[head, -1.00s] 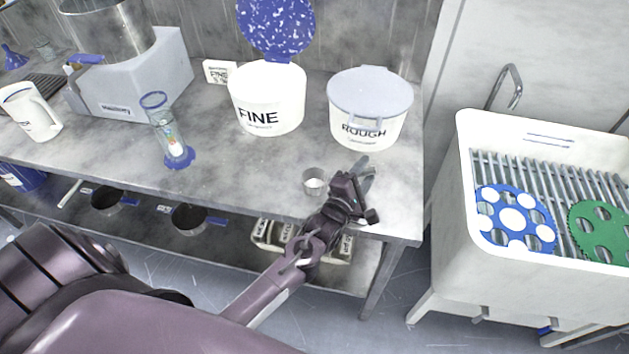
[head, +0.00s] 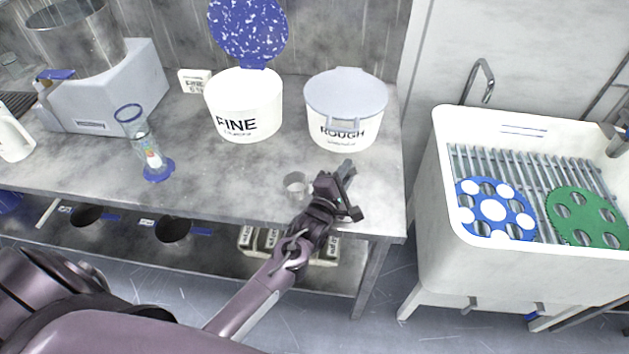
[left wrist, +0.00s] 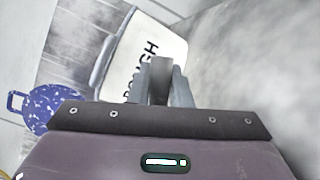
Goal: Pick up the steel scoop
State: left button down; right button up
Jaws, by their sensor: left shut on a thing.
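The steel scoop (head: 295,184) shows in the head view as a small round metal cup near the table's front edge, just left of my left gripper. My left gripper (head: 346,170) is low over the table's front right part. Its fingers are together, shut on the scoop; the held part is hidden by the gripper. In the left wrist view the grey fingers (left wrist: 162,68) point toward the ROUGH tub, and the scoop's cup does not show. My right gripper is in no view.
The ROUGH tub (head: 345,125) with its lid down stands behind my gripper. The FINE tub (head: 243,110) has its blue speckled lid raised. A glass cylinder (head: 140,140) on a blue foot stands left. A white sink (head: 450,190) with blue and green discs is right.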

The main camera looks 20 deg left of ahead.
pick_arm(q)
jog(key=shift+r, duration=0.15)
notch_tip(320, 180, up, 20)
jog(key=b, duration=0.2)
dwell(0.5)
